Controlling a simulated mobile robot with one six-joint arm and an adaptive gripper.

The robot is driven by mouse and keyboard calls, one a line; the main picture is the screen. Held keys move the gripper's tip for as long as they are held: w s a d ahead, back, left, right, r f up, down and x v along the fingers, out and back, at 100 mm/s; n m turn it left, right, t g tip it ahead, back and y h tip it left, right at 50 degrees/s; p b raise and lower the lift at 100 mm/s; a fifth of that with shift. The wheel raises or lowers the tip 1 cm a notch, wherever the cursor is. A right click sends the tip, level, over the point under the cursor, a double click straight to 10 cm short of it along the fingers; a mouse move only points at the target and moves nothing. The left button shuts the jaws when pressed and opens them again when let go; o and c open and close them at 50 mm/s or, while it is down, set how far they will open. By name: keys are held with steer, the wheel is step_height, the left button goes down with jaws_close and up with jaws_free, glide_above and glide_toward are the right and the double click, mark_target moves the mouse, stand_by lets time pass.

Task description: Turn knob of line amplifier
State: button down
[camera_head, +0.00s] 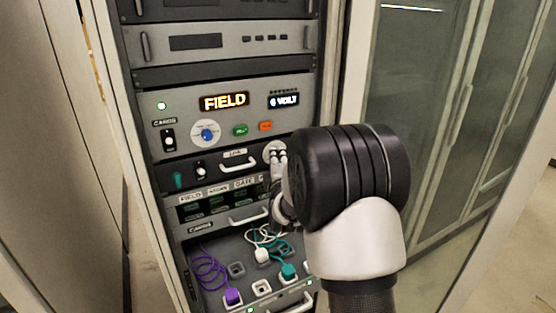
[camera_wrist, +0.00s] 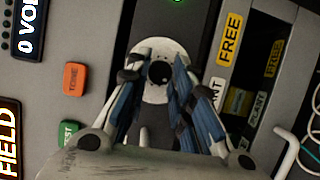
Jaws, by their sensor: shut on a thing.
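The line amplifier is a dark panel (camera_head: 210,167) in the rack, with a round pale dial near its right end. In the wrist view the dial plate (camera_wrist: 161,48) is white, with a small black knob (camera_wrist: 159,72) at its middle. My gripper (camera_wrist: 157,70) has one finger on each side of the knob and is shut on it. In the head view my gripper (camera_head: 279,157) reaches the dial from the right. My wrist and fingers hide part of the dial there, and its pointer setting cannot be read.
Above is a grey panel with a lit FIELD display (camera_head: 224,101), a blue knob (camera_head: 208,134), a green button (camera_head: 240,130) and an orange button (camera_head: 265,126). Below, a white plug (camera_head: 262,255), a green plug (camera_head: 288,271) and a purple plug (camera_head: 232,296) trail cords. Glass cabinet doors (camera_head: 425,120) stand right.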

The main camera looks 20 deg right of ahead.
steer(key=c, duration=1.4)
jaws_free()
steer(key=v, duration=1.2)
